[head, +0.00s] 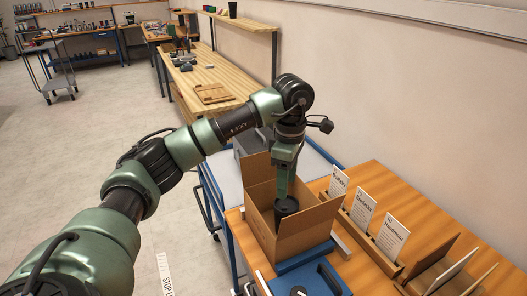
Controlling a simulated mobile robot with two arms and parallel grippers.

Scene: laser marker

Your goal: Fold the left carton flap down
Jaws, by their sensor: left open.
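My left gripper (283,194) points down over the carton's opening, close to the black object. It is open; I cannot tell whether it touches the object or a carton panel. My arm hides part of the carton's back. My right gripper is not in view.
A blue object (308,277) lies at the carton's near side. A grey surface (225,174) is behind the carton.

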